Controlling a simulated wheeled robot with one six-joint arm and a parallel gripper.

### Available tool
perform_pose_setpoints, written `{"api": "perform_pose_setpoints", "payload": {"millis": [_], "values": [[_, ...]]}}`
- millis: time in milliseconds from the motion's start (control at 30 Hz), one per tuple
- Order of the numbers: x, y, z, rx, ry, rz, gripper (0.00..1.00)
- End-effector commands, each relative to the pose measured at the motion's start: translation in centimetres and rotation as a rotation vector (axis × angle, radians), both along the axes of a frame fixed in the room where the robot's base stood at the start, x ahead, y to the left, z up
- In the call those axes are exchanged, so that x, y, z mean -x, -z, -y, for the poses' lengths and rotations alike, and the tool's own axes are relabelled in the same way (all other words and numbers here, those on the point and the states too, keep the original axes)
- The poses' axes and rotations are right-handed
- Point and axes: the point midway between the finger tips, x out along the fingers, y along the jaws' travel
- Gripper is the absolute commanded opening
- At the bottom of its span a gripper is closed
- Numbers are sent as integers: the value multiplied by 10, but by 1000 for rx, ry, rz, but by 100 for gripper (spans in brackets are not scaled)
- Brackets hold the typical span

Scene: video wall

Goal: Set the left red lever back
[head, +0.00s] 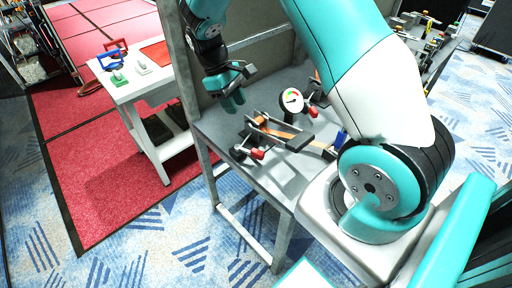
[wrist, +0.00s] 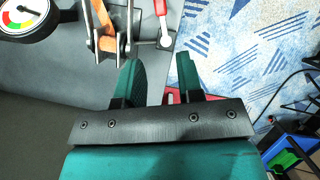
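The left red lever (head: 257,153) is at the front left corner of the grey table, its red grip low and to the right of its dark base. In the wrist view the red lever (wrist: 160,8) shows at the top, with a metal shank down to a pale pivot. The second red lever (head: 312,111) is farther back, beyond the gauge. My gripper (head: 233,103) hangs above the table's left end, up and left of the left lever and apart from it. In the wrist view my gripper (wrist: 159,65) has its fingers apart with nothing held between them.
A round gauge (head: 292,100) and a clamp frame with an orange strip (head: 276,132) stand close beside the levers on the grey table (head: 222,127). A grey panel rises behind. A white side table (head: 150,82) with blue, red and green handled things is at left.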

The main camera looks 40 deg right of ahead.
Motion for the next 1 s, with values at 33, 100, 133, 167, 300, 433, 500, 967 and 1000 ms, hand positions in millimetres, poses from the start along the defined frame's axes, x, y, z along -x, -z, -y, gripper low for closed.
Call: {"api": "perform_pose_setpoints", "payload": {"millis": [33, 100, 133, 167, 300, 433, 500, 967, 1000], "values": [[1, 5, 2, 3, 1, -5, 34], [4, 11, 3, 3, 1, -9, 34], [5, 15, 4, 3, 0, -8, 34], [7, 20, 4, 3, 0, -10, 34], [18, 47, 8, 2, 0, -10, 34], [29, 75, 12, 2, 1, -10, 34], [35, 90, 14, 2, 1, -10, 34], [60, 157, 24, 1, 0, -5, 34], [60, 159, 24, 1, 0, -4, 34]]}}
